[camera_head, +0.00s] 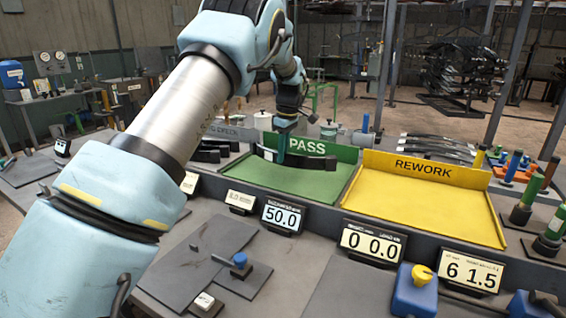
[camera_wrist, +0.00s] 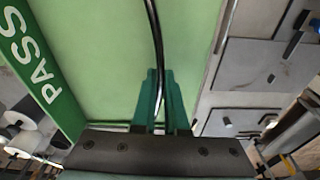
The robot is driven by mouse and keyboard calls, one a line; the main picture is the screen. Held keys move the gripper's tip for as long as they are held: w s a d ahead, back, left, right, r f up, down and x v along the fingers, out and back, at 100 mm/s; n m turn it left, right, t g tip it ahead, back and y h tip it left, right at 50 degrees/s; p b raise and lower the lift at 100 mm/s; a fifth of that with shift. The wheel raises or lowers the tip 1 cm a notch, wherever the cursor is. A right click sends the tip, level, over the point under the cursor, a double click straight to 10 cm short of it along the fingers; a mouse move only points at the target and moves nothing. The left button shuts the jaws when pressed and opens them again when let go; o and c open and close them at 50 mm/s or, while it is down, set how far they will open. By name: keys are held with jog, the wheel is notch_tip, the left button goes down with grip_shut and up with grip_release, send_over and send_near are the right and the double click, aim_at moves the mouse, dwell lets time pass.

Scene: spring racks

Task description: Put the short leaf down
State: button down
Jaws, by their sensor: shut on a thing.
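The short leaf (camera_head: 318,163) is a dark, slightly curved strip in the head view. I cannot tell whether the leaf touches the tray floor. The visible tray floor is otherwise empty.
The yellow REWORK tray (camera_head: 425,200) stands empty to the right. Dark leaves (camera_head: 212,150) lie left of the PASS tray, and more leaves (camera_head: 440,147) lie behind the REWORK tray. Displays (camera_head: 282,215) line the front. Green and orange posts (camera_head: 525,195) stand at the right.

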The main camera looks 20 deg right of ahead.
jog(key=shift+f+p, duration=0.6)
jog(key=shift+f, duration=1.1)
jog(key=shift+f, duration=0.15)
jog(key=c, duration=0.9)
grip_release()
jog(key=shift+c, duration=0.2)
jog(key=r+b, duration=0.1)
jog(key=r, duration=0.3)
jog(key=s+r+b, duration=0.1)
jog(key=r, duration=0.3)
jog(key=r+b, duration=0.1)
jog(key=r, duration=0.3)
jog(key=shift+s+d, duration=0.15)
jog(key=shift+d, duration=0.25)
jog(key=a+f+m, duration=0.3)
jog(key=a, duration=1.8)
jog(key=s+a+f+m, duration=0.2)
jog(key=s+a+f, duration=0.1)
jog(key=s+a, duration=0.7)
jog(key=s+a+f+m+h, duration=0.1)
jog(key=s+a+f+m, duration=0.2)
jog(key=s+a, duration=0.6)
jog(key=shift+s+a+f, duration=0.4)
jog(key=shift+s, duration=0.4)
